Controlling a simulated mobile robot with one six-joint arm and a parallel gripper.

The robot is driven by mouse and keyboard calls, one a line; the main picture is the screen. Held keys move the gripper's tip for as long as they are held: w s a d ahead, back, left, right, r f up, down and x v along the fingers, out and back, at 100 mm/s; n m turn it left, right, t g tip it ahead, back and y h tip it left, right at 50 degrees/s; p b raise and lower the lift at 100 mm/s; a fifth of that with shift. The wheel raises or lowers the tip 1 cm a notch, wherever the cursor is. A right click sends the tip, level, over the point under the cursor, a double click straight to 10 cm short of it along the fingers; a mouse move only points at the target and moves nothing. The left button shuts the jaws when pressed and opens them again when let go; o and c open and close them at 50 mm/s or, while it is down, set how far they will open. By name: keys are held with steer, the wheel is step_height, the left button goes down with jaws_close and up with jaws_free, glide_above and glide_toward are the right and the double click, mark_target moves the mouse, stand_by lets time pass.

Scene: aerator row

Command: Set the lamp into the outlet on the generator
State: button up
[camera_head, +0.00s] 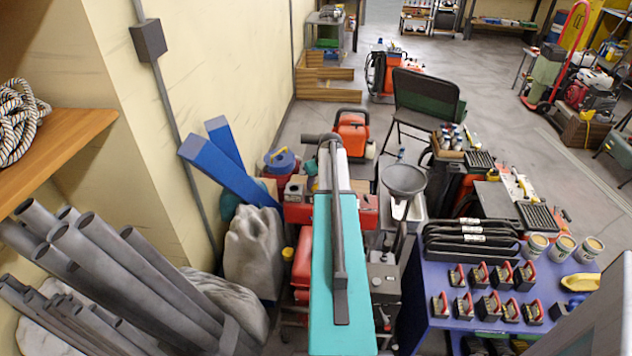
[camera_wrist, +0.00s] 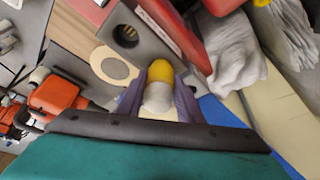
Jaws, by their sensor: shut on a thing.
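In the wrist view, my gripper (camera_wrist: 159,88) is shut on the lamp (camera_wrist: 161,71), a small rounded piece with a yellow end and a whitish end, between two dark purple-grey fingers. Beyond and up-left of the lamp is a grey panel with a dark round socket (camera_wrist: 126,36), which looks like the outlet on the generator. The lamp appears apart from the socket and offset from it; the gap in depth is unclear. In the head view, my teal arm covers the middle, and the gripper and lamp cannot be made out.
A pale disc (camera_wrist: 113,66) lies beside the socket. An orange machine (camera_head: 352,130) stands ahead. Grey sacks (camera_head: 253,250) and blue beams (camera_head: 228,172) stand on the left; a grey funnel (camera_head: 404,180) and a blue table (camera_head: 418,322) are on the right.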

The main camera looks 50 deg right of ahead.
steer(key=shift+f+b, duration=0.3)
steer(key=shift+f, duration=0.3)
steer(key=o, duration=1.1)
steer(key=shift+o, duration=0.2)
steer(key=shift+r, duration=0.15)
steer(key=b+v, duration=0.1)
steer(key=v, duration=1.2)
steer(key=shift+r+b, duration=0.25)
steer(key=shift+b, duration=0.15)
steer(key=shift+s, duration=0.2)
